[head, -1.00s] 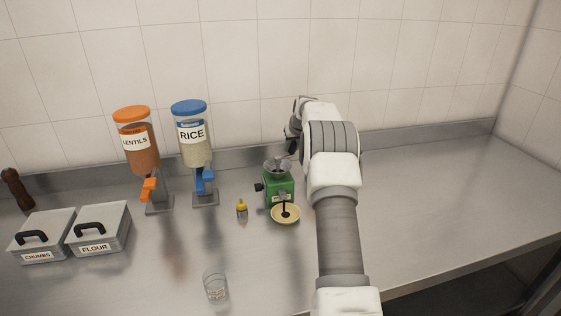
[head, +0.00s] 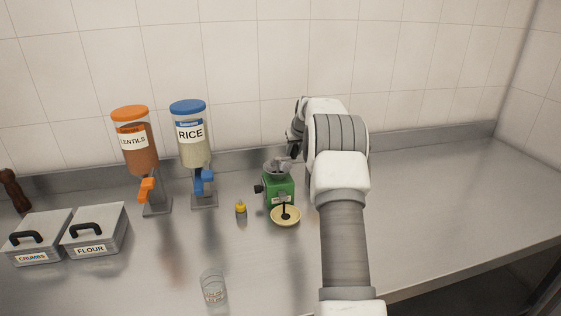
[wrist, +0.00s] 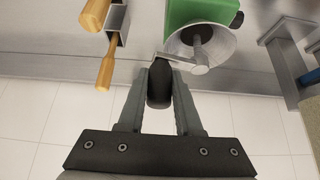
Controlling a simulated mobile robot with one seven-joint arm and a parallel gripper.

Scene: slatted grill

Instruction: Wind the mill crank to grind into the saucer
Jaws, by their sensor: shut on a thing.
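The green mill (head: 279,188) stands on the counter, with a metal hopper on top; it also shows in the wrist view (wrist: 185,12). The crank arm (wrist: 184,61) runs from the shaft in the hopper to a dark knob (wrist: 160,84). My gripper (wrist: 160,80) is shut on this knob, one finger on each side. In the head view the gripper (head: 291,150) is mostly hidden by my own arm, just behind the mill. The pale yellow saucer (head: 272,219) sits in front of the mill with a dark patch in its middle.
The rice (head: 191,150) and lentils (head: 136,150) dispensers stand further left, with the flour (head: 95,232) and crumbs (head: 38,240) bins. A glass (head: 213,287) is near the front. The counter's right side is clear.

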